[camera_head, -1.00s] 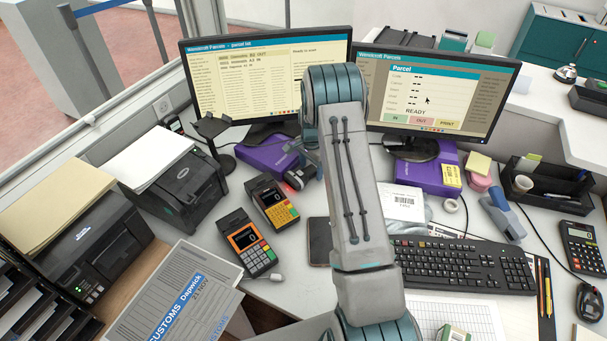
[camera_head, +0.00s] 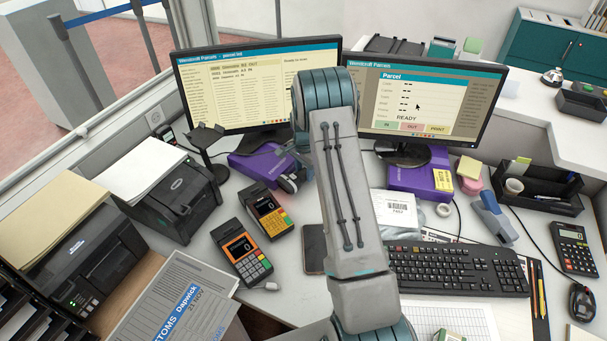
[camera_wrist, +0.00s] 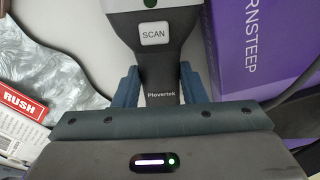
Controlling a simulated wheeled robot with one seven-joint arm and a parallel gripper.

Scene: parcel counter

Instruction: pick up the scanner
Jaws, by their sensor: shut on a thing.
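The scanner (camera_wrist: 160,60) is dark grey with a white SCAN button and a Plovertek label on its handle. In the wrist view it lies between the two blue fingers of my gripper (camera_wrist: 160,88), which is shut on its handle. In the head view the scanner (camera_head: 289,184) shows only in part, beside the purple box at the foot of the left monitor. My arm hides the rest of it. I cannot tell whether it is clear of the counter.
Purple boxes (camera_head: 258,163) (camera_head: 420,180) stand under the monitors. Two card terminals (camera_head: 242,256) (camera_head: 268,212) lie left of my arm, with a phone (camera_head: 314,248) close to it. A keyboard (camera_head: 455,268) lies to the right. A silvery bag (camera_wrist: 65,60) is left in the wrist view.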

